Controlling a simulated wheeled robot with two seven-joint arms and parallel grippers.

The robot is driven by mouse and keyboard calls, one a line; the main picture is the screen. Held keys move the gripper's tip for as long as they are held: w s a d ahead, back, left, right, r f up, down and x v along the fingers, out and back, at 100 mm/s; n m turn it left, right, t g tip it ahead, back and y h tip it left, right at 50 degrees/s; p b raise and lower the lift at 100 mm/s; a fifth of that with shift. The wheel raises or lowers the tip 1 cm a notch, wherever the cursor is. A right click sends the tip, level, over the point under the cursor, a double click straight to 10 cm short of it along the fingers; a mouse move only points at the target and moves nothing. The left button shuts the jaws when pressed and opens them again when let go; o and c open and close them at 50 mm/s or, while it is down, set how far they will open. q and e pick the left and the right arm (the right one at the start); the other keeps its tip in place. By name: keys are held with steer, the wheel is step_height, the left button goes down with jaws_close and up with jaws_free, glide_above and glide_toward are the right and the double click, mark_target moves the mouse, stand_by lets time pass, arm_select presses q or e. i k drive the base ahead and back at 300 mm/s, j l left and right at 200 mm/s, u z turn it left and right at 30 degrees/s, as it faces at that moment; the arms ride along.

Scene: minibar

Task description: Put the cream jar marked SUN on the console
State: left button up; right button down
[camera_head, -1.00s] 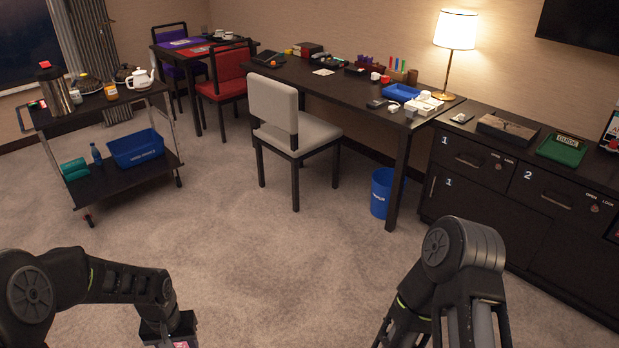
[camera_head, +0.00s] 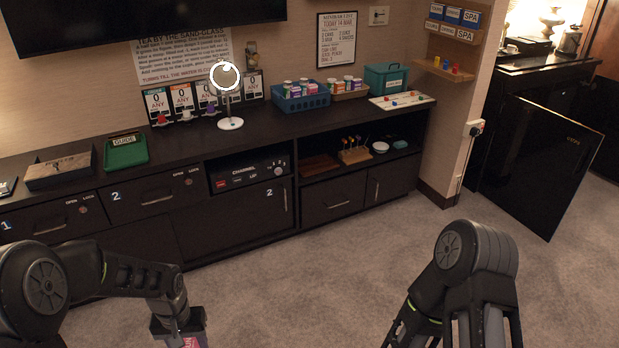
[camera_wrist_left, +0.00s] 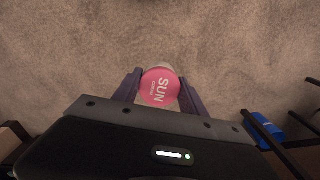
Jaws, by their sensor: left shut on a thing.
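The cream jar (camera_wrist_left: 160,87) has a pink lid reading SUN and shows in the left wrist view. My left gripper (camera_wrist_left: 158,92) is shut on it, one finger on each side, above the carpet. In the head view, the gripper (camera_head: 180,328) is at the bottom left, with a bit of pink (camera_head: 191,342) showing below it. The console (camera_head: 185,141) is the long dark cabinet along the wall, beyond the gripper and apart from it. My right arm shows at the bottom right, but its fingertips are out of the picture.
On the console stand a green GUIDE tray (camera_head: 126,152), a dark box (camera_head: 60,170), a round lit mirror (camera_head: 226,78), a blue basket (camera_head: 301,98) and a teal box (camera_head: 386,78). A dark door (camera_head: 540,165) stands open at right.

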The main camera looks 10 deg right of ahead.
mark_target(184, 145)
steer(key=i+j+z, duration=0.35)
steer(key=i+j, duration=0.15)
steer(key=i+j+z, duration=0.35)
steer(key=i+j, duration=0.15)
steer(key=j, duration=0.15)
steer(key=i+j+z, duration=0.2)
steer(key=j, duration=0.15)
steer(key=i+j+z, duration=0.2)
steer(key=j, duration=0.15)
steer(key=i+j+z, duration=0.15)
steer(key=j, duration=0.25)
steer(key=i+j, duration=0.1)
steer(key=j, duration=0.2)
steer(key=i+j, duration=0.1)
steer(key=j, duration=0.2)
steer(key=i+j, duration=0.1)
steer(key=j, duration=0.25)
